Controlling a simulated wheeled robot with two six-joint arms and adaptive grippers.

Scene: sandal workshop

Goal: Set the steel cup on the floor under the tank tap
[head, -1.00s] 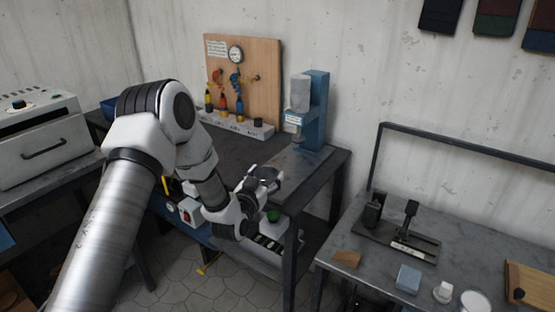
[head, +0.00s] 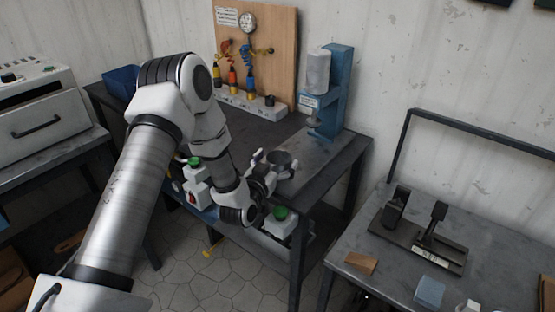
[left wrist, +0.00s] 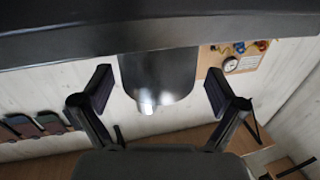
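The steel cup (head: 283,163) is a dark grey, round vessel near the front right corner of the dark workbench. In the left wrist view the cup (left wrist: 158,75) fills the space between the fingers. My left gripper (head: 262,170) is open, with its fingers pointing at the cup. In the left wrist view, gaps show between the cup and both finger pads (left wrist: 158,92). A blue stand with a pale cylindrical tank (head: 318,72) stands at the back right of the bench. I cannot tell whether its nozzle is the task's tap. My right gripper is out of view.
The workbench (head: 255,128) carries a gauge board (head: 270,45) at the back. A box with a green button (head: 279,214) shows below the cup. A second metal table (head: 490,235) holds a clamp-like tool at right. Tiled floor (head: 190,272) shows between the tables.

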